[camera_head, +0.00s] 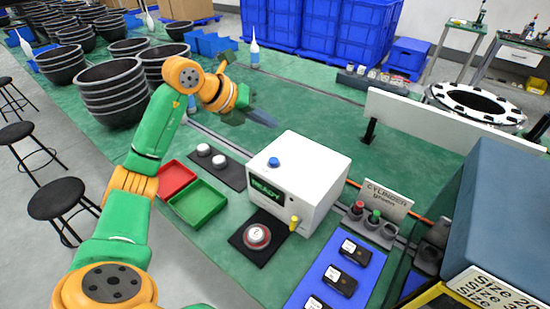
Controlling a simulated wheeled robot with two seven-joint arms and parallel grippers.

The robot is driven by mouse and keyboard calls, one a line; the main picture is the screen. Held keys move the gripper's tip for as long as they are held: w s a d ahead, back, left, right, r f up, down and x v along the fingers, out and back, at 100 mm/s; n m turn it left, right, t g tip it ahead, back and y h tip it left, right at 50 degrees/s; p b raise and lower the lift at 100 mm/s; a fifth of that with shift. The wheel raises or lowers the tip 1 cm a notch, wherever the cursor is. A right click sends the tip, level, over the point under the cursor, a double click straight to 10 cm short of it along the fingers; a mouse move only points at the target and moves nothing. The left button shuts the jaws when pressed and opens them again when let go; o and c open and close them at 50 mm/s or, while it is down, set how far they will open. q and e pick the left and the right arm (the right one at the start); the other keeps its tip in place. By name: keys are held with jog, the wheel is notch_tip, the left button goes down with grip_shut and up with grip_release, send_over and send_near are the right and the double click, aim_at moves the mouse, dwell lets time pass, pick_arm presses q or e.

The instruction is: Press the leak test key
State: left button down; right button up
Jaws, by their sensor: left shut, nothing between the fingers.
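A white test box (312,180) stands on the green bench near the middle, with a lit READY display (266,190) on its front. A blue round key (273,162) is on its top near the left corner. No label on the key is readable. My left arm reaches up from the lower left, and its orange wrist is above the bench, behind and left of the box. My right gripper is out of view.
A round part sits on a black pad (244,245) before the box. Red (176,178) and green (210,211) trays lie left of it. A blue mat (318,277) with black devices and a cylinder sign (388,197) are right. Bench behind the box is largely clear.

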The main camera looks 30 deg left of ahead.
aim_at(270, 162)
pick_arm(q)
jog(key=f+b, duration=0.2)
jog(key=f, duration=0.1)
jog(key=f+b, duration=0.6)
jog(key=shift+w+d+f, duration=0.15)
jog(key=shift+w+d, duration=0.05)
jog(key=shift+w, duration=0.2)
jog(key=shift+s, duration=0.1)
dwell(1.4)
jog(key=shift+f+b, duration=0.3)
jog(key=shift+b, duration=0.1)
jog(key=shift+f+b, duration=0.45)
jog(key=shift+f, duration=0.1)
dwell(0.5)
jog(key=shift+r, duration=0.1)
jog(key=shift+r+p, duration=0.85)
jog(key=shift+p, duration=0.1)
